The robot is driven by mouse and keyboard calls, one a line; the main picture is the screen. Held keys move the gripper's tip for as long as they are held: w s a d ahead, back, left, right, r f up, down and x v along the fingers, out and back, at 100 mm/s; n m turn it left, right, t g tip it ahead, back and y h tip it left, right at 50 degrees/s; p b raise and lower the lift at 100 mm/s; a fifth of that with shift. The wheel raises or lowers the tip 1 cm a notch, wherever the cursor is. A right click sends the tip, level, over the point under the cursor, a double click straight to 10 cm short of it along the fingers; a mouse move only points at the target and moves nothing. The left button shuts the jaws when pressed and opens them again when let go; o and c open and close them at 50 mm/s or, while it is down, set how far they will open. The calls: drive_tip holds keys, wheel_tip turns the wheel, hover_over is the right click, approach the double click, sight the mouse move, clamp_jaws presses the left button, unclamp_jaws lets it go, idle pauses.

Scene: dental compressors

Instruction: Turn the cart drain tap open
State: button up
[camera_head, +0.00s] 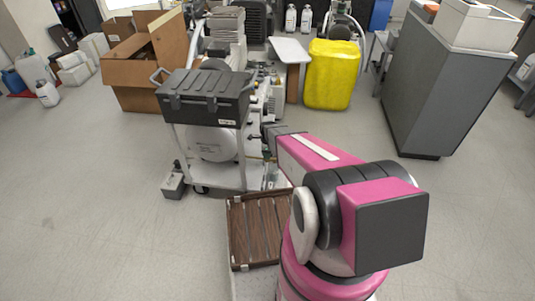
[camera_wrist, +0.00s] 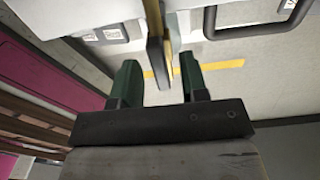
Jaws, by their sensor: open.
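The cart (camera_head: 215,158) is white, with a black case on top and a round white tank (camera_head: 214,143) on the shelf below. My arm reaches to the cart's right side, and its dark end hides that part in the head view. In the wrist view my gripper (camera_wrist: 159,66) is open, with two green fingers apart. A narrow upright dark piece with a yellow edge (camera_wrist: 158,50) stands between or just beyond the fingertips. I cannot tell whether it is the drain tap or whether a finger touches it. I cannot make out the tap in the head view.
A yellow container (camera_head: 333,75) and grey cabinet (camera_head: 440,85) stand to the right.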

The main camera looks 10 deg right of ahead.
clamp_jaws()
